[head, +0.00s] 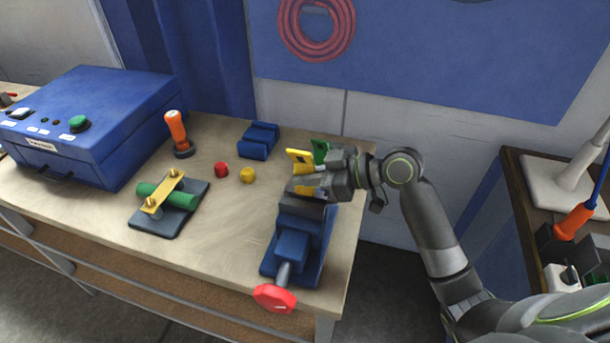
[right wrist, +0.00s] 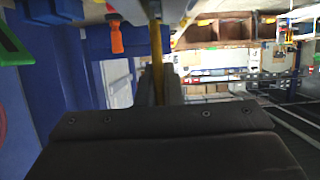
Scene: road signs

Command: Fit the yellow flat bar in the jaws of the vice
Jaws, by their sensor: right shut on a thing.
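The blue vice (head: 292,245) stands at the right front of the table, with dark jaws at its top and a red handle (head: 275,298) at the front. My right gripper (head: 312,182) is over the jaw end of the vice, shut on the yellow flat bar (head: 299,156). Yellow shows on both sides of the gripper's fingers in the head view. The bar also shows as an upright strip in the right wrist view (right wrist: 157,60). My gripper partly hides the jaws, so I cannot tell whether the bar is between them or above them. My left gripper is out of view.
A green piece (head: 320,150) stands just behind the gripper. A blue block (head: 259,141), a red ball (head: 221,169), a yellow ball (head: 247,175), an orange-handled tool (head: 176,130) and a stand with a green cylinder (head: 180,197) lie leftward. A blue box (head: 100,110) fills the far left.

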